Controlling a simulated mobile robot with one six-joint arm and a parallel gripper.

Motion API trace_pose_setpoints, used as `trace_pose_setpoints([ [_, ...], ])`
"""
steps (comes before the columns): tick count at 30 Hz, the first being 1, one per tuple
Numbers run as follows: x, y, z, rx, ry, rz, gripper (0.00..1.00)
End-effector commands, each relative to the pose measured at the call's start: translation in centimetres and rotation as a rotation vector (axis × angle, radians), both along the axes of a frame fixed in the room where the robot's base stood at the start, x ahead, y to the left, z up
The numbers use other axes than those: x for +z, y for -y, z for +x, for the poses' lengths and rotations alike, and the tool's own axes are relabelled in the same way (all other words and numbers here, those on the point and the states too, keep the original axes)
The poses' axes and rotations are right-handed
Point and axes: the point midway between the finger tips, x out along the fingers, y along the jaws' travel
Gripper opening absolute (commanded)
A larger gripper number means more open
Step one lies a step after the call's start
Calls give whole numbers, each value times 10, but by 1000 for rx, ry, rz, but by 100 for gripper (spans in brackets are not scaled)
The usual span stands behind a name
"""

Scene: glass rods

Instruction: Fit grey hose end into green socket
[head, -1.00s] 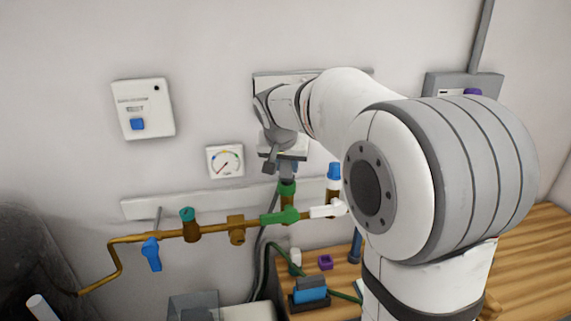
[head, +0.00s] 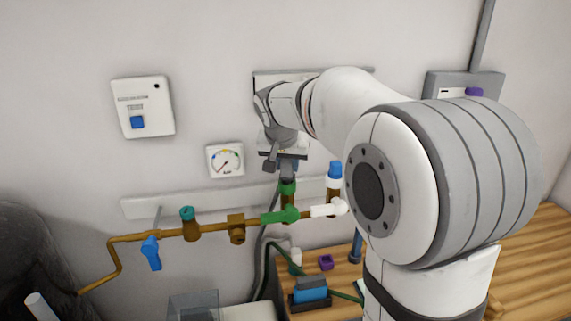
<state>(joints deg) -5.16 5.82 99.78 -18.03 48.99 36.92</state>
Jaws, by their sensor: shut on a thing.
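My gripper (head: 286,163) points down in front of the wall, just above the pipe run. It is shut on the grey hose end (head: 287,173), which is small in the picture and partly covered by the jaws. The green socket (head: 288,188) stands upright on a brass stub directly below it. The hose end lines up with the socket's mouth and looks very close to it or touching. I cannot tell whether any of it is inside. A dark grey hose (head: 262,240) hangs behind the pipe.
A brass pipe (head: 192,233) carries a green-handled valve (head: 281,215) and a white-handled one (head: 328,209). A gauge (head: 225,160) is left. The wooden bench (head: 535,250) holds a blue block (head: 310,289) and a purple piece (head: 326,262).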

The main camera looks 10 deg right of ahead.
Motion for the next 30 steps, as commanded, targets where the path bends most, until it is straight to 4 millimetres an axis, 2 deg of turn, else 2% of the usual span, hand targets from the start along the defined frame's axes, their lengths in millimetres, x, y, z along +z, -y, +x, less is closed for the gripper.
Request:
trace_pose_setpoints([
  [10,0,0,0,-1,1,0,1],
  [28,-13,1,0,-1,1,0,1],
  [29,-11,1,0,-1,1,0,31],
  [30,-11,1,0,-2,1,1,35],
])
